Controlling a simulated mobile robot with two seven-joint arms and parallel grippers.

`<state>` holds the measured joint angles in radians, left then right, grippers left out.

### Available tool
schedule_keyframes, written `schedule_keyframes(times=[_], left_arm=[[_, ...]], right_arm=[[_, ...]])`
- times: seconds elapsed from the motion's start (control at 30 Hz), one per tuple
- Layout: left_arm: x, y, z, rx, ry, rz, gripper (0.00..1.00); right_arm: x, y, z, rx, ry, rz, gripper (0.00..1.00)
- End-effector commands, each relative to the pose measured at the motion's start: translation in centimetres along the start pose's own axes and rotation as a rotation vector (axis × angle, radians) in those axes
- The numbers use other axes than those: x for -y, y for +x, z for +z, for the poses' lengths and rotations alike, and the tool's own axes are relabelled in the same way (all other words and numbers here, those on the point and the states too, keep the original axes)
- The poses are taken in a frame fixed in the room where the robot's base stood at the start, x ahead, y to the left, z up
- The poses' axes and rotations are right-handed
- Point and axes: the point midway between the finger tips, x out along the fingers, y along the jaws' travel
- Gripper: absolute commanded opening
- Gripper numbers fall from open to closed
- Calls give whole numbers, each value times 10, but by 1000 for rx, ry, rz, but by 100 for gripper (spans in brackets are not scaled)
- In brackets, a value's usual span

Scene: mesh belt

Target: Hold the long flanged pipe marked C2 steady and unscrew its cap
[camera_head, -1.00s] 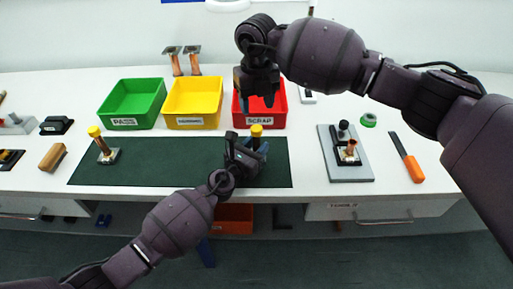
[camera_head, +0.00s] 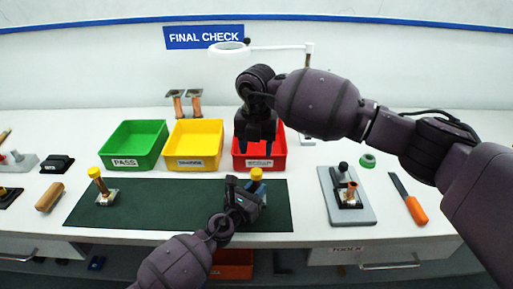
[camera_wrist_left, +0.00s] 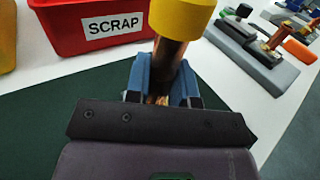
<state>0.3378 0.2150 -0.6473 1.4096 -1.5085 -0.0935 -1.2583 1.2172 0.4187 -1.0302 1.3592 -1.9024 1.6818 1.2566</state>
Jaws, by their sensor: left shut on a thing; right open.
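My left gripper (camera_head: 252,190) is shut on an upright copper pipe with a yellow cap (camera_head: 257,173), over the right part of the dark green mat (camera_head: 170,222). In the left wrist view, blue jaw pads clasp the copper pipe (camera_wrist_left: 168,58) just below the yellow cap (camera_wrist_left: 182,14). The pipe's lower end is mostly hidden, and no C2 mark is readable. A second yellow-capped copper pipe (camera_head: 101,187) stands on a flange at the mat's left end. My right gripper (camera_head: 256,136) is open and empty, pointing down in front of the red SCRAP bin, above and behind the held pipe's cap.
Green PASS (camera_head: 124,163), yellow (camera_head: 193,164) and red SCRAP (camera_head: 238,162) bins stand behind the mat. Two flanged copper pipes (camera_head: 185,104) stand behind them. A grey plate with a copper fitting (camera_head: 345,212), a green ring (camera_head: 367,161) and an orange-handled tool (camera_head: 416,210) lie right.

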Motion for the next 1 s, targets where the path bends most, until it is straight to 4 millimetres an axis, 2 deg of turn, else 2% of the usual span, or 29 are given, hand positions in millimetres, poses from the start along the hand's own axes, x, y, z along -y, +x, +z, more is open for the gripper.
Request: schedule_keyframes(times=[0.7,1.0], left_arm=[[0,0,0,-1,0,1,0],[0,0,0,-1,0,1,0]], right_arm=[[0,0,0,0,1035,0,54],[0,0,0,0,1339,0,54]])
